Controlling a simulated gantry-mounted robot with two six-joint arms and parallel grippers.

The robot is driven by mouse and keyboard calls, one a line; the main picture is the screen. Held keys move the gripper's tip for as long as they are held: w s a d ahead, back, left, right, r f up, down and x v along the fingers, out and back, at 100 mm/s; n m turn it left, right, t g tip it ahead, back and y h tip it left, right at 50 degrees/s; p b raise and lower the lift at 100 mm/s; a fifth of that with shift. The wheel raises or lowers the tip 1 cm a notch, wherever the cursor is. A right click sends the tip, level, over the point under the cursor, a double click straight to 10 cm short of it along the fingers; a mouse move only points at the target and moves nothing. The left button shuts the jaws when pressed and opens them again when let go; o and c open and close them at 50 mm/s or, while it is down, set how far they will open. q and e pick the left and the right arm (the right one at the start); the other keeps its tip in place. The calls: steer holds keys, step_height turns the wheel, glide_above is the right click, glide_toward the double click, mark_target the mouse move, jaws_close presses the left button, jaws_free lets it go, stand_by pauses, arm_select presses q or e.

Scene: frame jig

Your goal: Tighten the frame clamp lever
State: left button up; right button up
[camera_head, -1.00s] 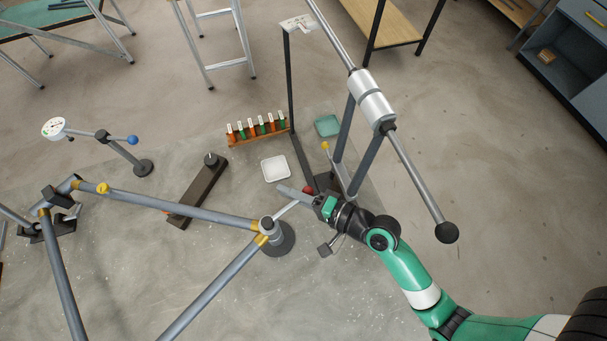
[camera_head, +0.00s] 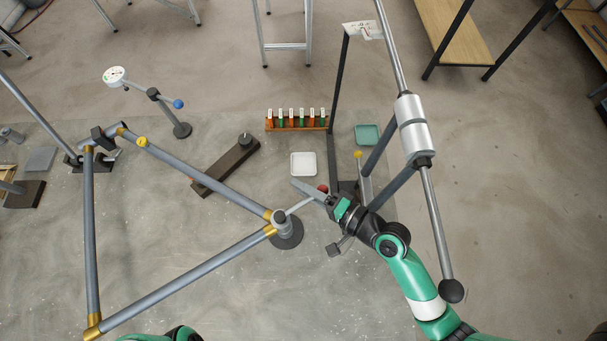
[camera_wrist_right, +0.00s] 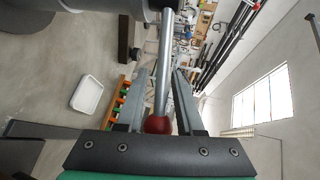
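The clamp lever (camera_head: 300,206) is a thin silver rod with a red ball end (camera_head: 322,188). It runs from the round dark clamp post (camera_head: 287,233) at the right corner of the grey tube frame (camera_head: 202,272). My right gripper (camera_head: 303,189) is at the lever's ball end. In the right wrist view the lever rod (camera_wrist_right: 164,70) lies between the two fingers, with the red ball (camera_wrist_right: 158,124) near the palm. The fingers stand apart, with a visible gap beside the rod. My left gripper is out of view; only a green part of my left arm shows at the bottom edge.
A white tray (camera_head: 303,164), a rack of coloured pieces (camera_head: 297,122) and a teal tray (camera_head: 367,134) lie beyond the gripper. A dark bar (camera_head: 226,167) and a dial gauge stand (camera_head: 182,130) are to the left. A tall dark post (camera_head: 337,110) rises close behind the gripper.

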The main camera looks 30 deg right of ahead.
steer(key=shift+o, duration=0.2)
stand_by(0.3)
steer(key=p+v, duration=0.3)
steer(key=v, duration=0.8)
steer(key=shift+s+d, duration=0.2)
steer(key=shift+s, duration=0.1)
